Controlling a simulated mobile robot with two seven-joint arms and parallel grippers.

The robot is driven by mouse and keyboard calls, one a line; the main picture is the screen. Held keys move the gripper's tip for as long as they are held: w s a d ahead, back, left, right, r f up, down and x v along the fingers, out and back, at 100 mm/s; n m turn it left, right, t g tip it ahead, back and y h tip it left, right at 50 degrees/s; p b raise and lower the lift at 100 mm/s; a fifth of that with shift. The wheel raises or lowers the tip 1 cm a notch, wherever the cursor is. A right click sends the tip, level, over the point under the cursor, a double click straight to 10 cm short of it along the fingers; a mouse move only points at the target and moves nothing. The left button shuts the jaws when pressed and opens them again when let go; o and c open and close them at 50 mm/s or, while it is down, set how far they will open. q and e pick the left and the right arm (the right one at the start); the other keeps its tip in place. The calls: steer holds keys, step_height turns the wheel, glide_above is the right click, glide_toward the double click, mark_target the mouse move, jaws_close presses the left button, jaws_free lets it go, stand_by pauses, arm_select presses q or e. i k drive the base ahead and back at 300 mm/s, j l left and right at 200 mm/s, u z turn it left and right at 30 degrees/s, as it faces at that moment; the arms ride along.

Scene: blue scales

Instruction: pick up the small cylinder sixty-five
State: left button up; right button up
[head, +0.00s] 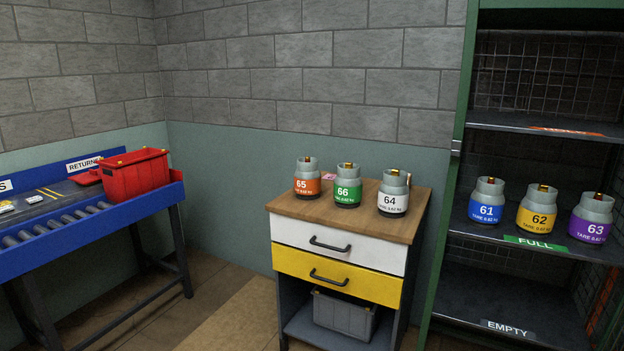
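The small cylinder sixty-five (307,180) is grey with an orange band marked 65 and a brass valve on top. It stands upright at the left of the wooden top (371,225) of a drawer cabinet. A green-banded cylinder 66 (347,187) stands just right of it, and a white-banded cylinder 64 (393,195) stands further right. Neither of my grippers shows in the head view.
A green-framed shelf (444,200) at the right holds cylinders 61 (486,202), 62 (537,212) and 63 (590,221). The floor (225,310) between conveyor and cabinet is clear.

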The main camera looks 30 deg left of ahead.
mark_target(307, 176)
steer(key=i+j+z, duration=0.1)
steer(key=j, duration=0.4)
steer(key=i+j+z, duration=0.15)
steer(key=j, duration=0.4)
steer(key=i+j+z, duration=0.1)
steer(key=j, duration=0.45)
steer(key=i+j+z, duration=0.15)
steer(key=j, duration=0.45)
steer(key=i+j+z, duration=0.1)
steer(key=j, duration=0.45)
steer(key=i, duration=0.05)
